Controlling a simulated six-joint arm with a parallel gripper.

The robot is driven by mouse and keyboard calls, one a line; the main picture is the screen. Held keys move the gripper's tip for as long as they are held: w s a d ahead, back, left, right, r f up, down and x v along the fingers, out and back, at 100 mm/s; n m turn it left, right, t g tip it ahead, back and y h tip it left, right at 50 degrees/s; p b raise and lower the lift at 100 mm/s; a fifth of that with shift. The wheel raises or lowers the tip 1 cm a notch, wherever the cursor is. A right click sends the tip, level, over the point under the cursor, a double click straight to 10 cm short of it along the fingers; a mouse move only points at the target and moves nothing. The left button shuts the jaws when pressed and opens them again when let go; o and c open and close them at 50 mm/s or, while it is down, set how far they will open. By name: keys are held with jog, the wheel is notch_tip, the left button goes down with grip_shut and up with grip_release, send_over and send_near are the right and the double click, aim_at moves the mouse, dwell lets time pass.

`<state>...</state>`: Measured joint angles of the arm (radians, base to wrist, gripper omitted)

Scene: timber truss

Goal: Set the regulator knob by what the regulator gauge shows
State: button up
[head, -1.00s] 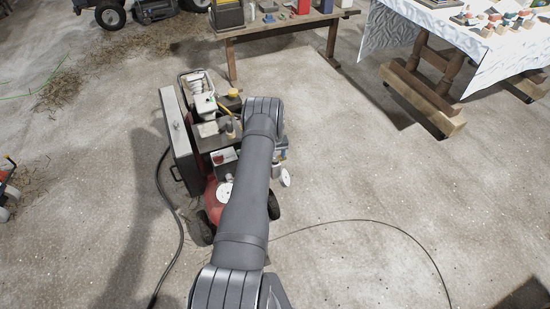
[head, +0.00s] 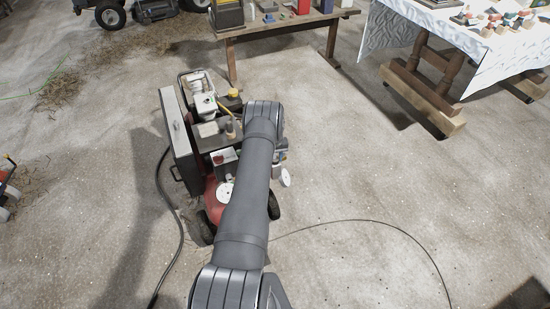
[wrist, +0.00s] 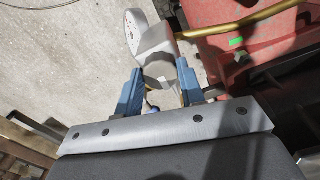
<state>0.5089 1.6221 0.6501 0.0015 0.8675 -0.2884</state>
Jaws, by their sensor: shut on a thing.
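The regulator gauge (wrist: 134,30) is a pale round dial at the top of the wrist view, seen at a steep slant; its needle and marks are too small to read. The grey-white regulator body (wrist: 158,45) joins it to a brass pipe. My gripper (wrist: 160,82) has blue fingers on either side of the pale regulator knob (wrist: 159,71) and is shut on it. The fingers partly hide the knob, and its setting cannot be told. In the head view the gauge (head: 285,177) shows just right of my arm, which hides the gripper and knob.
The red compressor (head: 211,198) with wheels stands under my arm; its red casing (wrist: 245,35) is close right of the gripper. A dark hose (head: 170,245) and a thin cable (head: 390,226) lie on the floor. Open floor lies to the right. Tables stand at the back.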

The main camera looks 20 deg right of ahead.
jog(key=m, duration=0.4)
jog(key=shift+m, duration=0.4)
jog(key=shift+a+m, duration=0.1)
jog(key=shift+m, duration=1.9)
jog(key=o, duration=1)
